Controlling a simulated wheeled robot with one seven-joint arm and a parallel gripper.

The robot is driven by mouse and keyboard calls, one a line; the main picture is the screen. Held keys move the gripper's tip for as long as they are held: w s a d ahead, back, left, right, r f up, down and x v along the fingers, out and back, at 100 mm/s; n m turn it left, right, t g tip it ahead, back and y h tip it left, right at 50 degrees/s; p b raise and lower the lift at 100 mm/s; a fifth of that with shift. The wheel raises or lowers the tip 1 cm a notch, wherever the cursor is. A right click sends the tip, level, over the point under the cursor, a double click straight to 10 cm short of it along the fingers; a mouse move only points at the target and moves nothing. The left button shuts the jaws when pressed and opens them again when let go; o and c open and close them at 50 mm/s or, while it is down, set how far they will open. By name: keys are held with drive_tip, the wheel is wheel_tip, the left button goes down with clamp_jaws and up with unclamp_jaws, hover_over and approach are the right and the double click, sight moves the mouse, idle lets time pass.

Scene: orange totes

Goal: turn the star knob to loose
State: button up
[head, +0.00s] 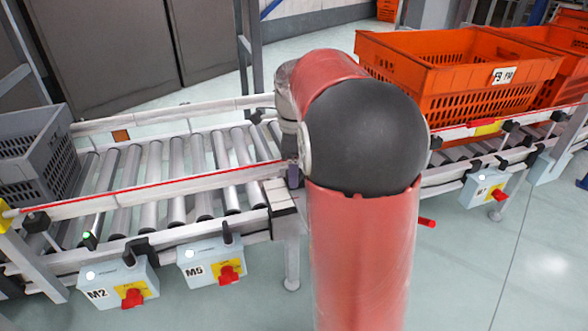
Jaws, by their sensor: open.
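I cannot pick out a star knob for certain in the head view. A red rotary knob (132,297) is on the grey box marked M2 (97,283). Another red knob (228,275) is on the grey box marked M5 (198,264). A further red knob (497,194) is on a box at the right. My red and black arm stands large in the middle and covers part of the conveyor. My gripper does not show, so its place relative to any knob cannot be seen.
A roller conveyor (207,160) with a red-striped side rail runs across the left and behind my arm. A grey crate (35,130) sits at its left end. Orange totes (440,75) stand on the right section. Open floor (470,280) lies at the lower right.

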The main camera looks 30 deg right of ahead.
drive_tip(key=shift+f, duration=0.2)
drive_tip(key=shift+c, duration=0.2)
drive_tip(key=c, duration=0.9)
drive_tip(key=shift+c, duration=0.2)
